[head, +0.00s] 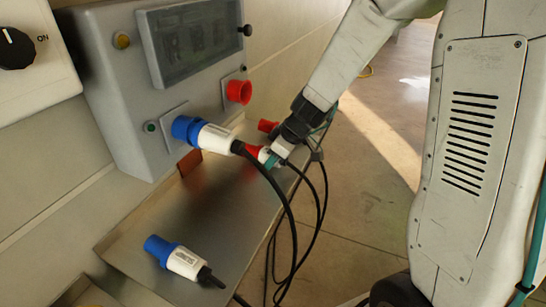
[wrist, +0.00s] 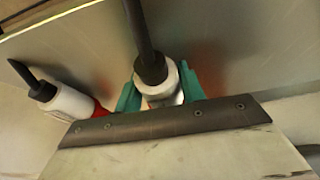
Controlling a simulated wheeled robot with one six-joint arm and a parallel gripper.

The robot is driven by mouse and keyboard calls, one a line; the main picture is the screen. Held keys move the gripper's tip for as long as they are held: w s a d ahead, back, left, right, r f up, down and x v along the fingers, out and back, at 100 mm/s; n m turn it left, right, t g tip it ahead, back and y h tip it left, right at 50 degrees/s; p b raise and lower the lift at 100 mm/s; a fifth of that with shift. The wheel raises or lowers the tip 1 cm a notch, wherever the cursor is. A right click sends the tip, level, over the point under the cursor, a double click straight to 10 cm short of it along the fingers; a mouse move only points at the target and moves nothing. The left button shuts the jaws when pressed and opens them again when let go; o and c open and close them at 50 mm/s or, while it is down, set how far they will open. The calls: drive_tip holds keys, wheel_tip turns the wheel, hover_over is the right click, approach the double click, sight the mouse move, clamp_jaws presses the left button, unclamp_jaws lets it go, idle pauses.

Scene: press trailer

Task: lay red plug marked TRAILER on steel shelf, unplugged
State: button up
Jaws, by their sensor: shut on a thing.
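My gripper (head: 272,159) is shut on a red plug (head: 253,151) with a white body, over the right part of the steel shelf (head: 226,215). In the wrist view, its teal fingertips (wrist: 158,92) are on both sides of the white body (wrist: 160,82), with a black cable running from it. The red socket (head: 238,92) appears empty.
A blue plug (head: 215,137) sits at the grey panel (head: 110,75), its cable hanging in front of the shelf. Another blue plug (head: 180,258) lies on the shelf's near part. Black cables hang off the shelf's right edge. The shelf's middle is clear.

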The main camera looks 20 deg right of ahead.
drive_tip(key=o, duration=1.2)
drive_tip(key=v, duration=0.7)
drive_tip(key=shift+s+d+r, duration=0.15)
drive_tip(key=shift+r, duration=0.2)
drive_tip(key=shift+s+m, duration=0.25)
drive_tip(key=shift+m, duration=0.35)
drive_tip(key=s+m, duration=0.1)
drive_tip(key=s+g, duration=0.1)
drive_tip(key=s+m+g, duration=0.1)
drive_tip(key=s, duration=0.1)
drive_tip(key=shift+s+a+f+m, duration=0.15)
drive_tip(key=shift+a+f+m, duration=0.15)
drive_tip(key=shift+a, duration=0.1)
drive_tip(key=s+d+r+m+h, duration=0.1)
drive_tip(key=s+r, duration=0.2)
drive_tip(key=s, duration=0.4)
drive_tip(key=s+r+m+h, duration=0.1)
drive_tip(key=s+r+m, duration=0.1)
drive_tip(key=s+r, duration=0.2)
drive_tip(key=s+d+r+m+h, duration=0.1)
drive_tip(key=s+r+m+h, duration=0.1)
drive_tip(key=s, duration=0.9)
drive_tip(key=shift+d+r+g, duration=0.3)
drive_tip(key=shift+r, duration=0.4)
